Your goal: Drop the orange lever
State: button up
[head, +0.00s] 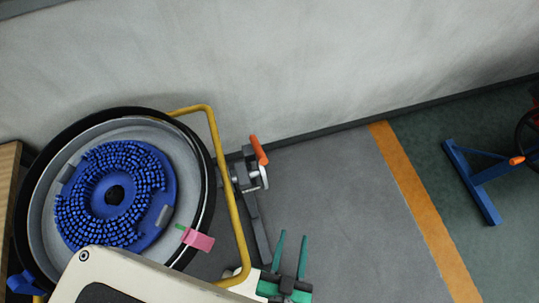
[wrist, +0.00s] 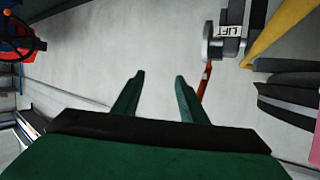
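The orange lever (head: 259,150) stands raised and slightly tilted on a grey bracket (head: 243,175) beside the round tank in the head view. In the wrist view the lever (wrist: 206,78) shows as a thin orange-red strip just right of my right finger, which partly hides its lower part. My gripper (head: 291,246) has green fingers, spread apart with nothing between them. In the head view it is below and a little right of the lever, apart from it. In the wrist view the gripper (wrist: 160,80) points toward the wall; the lever is outside the finger gap.
A round tank with a blue bristled brush (head: 85,205) fills the left side. A yellow bar (head: 228,190) runs between the tank and bracket. A "LIFT" label (wrist: 229,31) is near the lever. Grey floor (head: 345,205) is clear right of the gripper; a blue stand (head: 473,180) is farther right.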

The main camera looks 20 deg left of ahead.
jog(key=w+d+f+n+g+y, duration=0.1)
jog(key=w+d+f+g, duration=0.15)
jog(key=d+f, duration=0.2)
jog(key=w+d+f+g+y, duration=0.1)
jog(key=w+d+f+g, duration=0.15)
jog(key=d, duration=0.25)
jog(key=w+r+g, duration=0.2)
jog(key=w+g, duration=0.2)
jog(key=w, duration=0.7)
notch_tip(320, 180, up, 16)
jog(key=n+g+h, duration=0.1)
jog(key=n+g, duration=0.3)
jog(key=g, duration=0.2)
send_over(264, 156)
jog(key=shift+w+d+r, duration=0.15)
jog(key=shift+w+d, duration=0.1)
jog(key=shift+d, duration=0.1)
jog(key=f, duration=0.3)
jog(key=s+a+f, duration=0.1)
jog(key=f, duration=0.6)
jog(key=shift+s+a+f, duration=0.15)
jog(key=shift+a+f, duration=0.1)
jog(key=shift+a, duration=0.05)
jog(key=shift+c, duration=0.4)
